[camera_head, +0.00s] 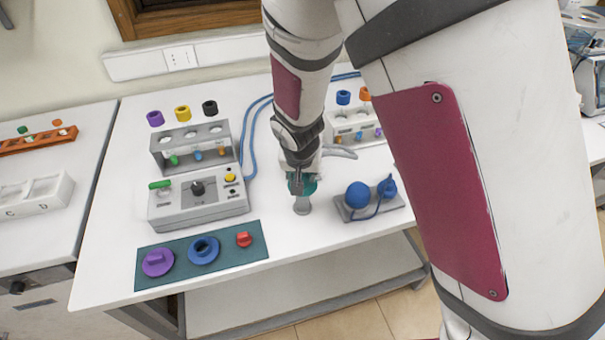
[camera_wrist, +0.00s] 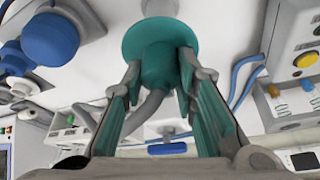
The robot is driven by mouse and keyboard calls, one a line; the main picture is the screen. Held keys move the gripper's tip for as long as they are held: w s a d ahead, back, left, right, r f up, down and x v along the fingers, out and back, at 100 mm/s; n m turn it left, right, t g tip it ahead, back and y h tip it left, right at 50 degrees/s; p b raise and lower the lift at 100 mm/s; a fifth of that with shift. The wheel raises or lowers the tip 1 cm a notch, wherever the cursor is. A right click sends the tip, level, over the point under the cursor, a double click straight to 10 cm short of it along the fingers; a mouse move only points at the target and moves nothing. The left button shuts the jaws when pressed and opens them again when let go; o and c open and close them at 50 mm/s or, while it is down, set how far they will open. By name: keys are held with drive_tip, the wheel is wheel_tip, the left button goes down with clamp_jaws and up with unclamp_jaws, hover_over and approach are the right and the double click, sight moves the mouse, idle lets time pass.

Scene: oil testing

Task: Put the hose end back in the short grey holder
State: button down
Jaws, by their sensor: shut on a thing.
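My gripper (camera_head: 299,184) points down above the front middle of the table. In the wrist view my gripper (camera_wrist: 161,70) is shut on the hose end (camera_wrist: 158,45), a teal body with a wide round flange. The teal hose end also shows in the head view (camera_head: 308,185), partly behind my fingers. A grey hose (camera_wrist: 148,108) runs from it between the fingers. The short grey holder (camera_head: 302,208) stands upright on the table directly below the hose end. The two look in line and very close; I cannot tell whether the tip is inside the holder.
A grey control box (camera_head: 198,205) stands left of the holder. A grey stand with blue balls (camera_head: 358,195) stands close on the right. A teal mat (camera_head: 224,262) with purple, blue and red parts lies front left. Two vial racks (camera_head: 168,160) (camera_head: 345,131) stand behind.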

drive_tip(key=shift+f, duration=0.55)
idle(0.4)
drive_tip(key=c, duration=1.6)
unclamp_jaws()
drive_tip(key=shift+o, duration=0.2)
drive_tip(key=p+v, duration=0.5)
drive_tip(key=v, duration=0.6)
drive_tip(key=shift+p, duration=0.4)
